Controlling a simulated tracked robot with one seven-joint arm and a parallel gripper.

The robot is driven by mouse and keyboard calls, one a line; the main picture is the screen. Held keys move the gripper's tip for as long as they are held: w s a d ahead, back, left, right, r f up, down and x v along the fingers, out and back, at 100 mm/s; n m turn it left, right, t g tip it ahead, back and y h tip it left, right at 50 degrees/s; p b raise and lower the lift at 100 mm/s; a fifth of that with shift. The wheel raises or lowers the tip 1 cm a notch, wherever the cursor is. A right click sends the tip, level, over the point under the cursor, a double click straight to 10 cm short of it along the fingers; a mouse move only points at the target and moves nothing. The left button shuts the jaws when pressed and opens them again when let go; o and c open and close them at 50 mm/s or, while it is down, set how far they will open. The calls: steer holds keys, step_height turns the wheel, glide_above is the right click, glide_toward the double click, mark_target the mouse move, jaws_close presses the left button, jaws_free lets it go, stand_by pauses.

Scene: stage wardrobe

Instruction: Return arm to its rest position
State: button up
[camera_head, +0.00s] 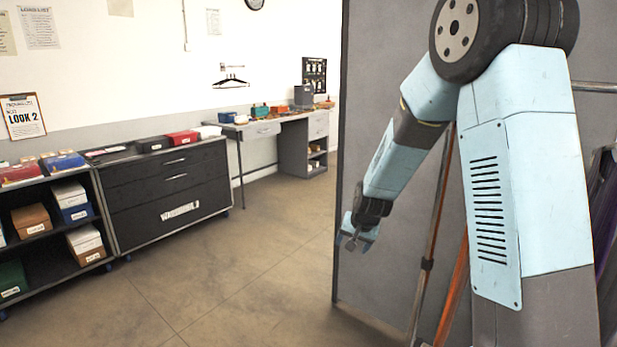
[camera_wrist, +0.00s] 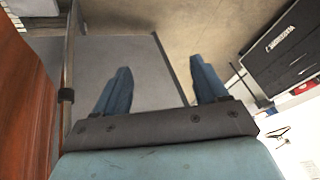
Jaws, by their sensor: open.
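My light blue arm fills the right side of the head view, bent at its upper joint and hanging down toward the floor. My gripper (camera_head: 356,236) is at its lower end, in front of the edge of a grey partition. In the wrist view my gripper (camera_wrist: 160,88) shows two blue fingers set wide apart, with nothing between them but the partition and floor behind. It is open and empty.
The grey partition (camera_head: 385,105) stands close behind my arm, with brown poles (camera_head: 430,235) beside it. A dark drawer cabinet (camera_head: 170,190), a shelf of boxes (camera_head: 50,225) and a grey desk (camera_head: 265,131) line the wall. The floor (camera_head: 240,265) at centre is clear.

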steer(key=s+d+r+n, duration=0.1)
steer(key=s+d+r, duration=0.2)
steer(key=s+r, duration=0.5)
steer(key=s+d+r, duration=0.2)
steer(key=s+r, duration=0.3)
steer(key=s, duration=0.3)
steer(key=s+d+r+n+h, duration=0.1)
steer(key=s+d+r, duration=0.2)
steer(key=s, duration=0.6)
steer(key=s+d+r+n, duration=0.1)
steer(key=s+d+r, duration=0.1)
steer(key=s+r, duration=0.5)
steer(key=shift+s+d+r, duration=0.15)
steer(key=shift+s+d, duration=0.15)
steer(key=shift+s, duration=0.9)
steer(key=shift+c, duration=0.3)
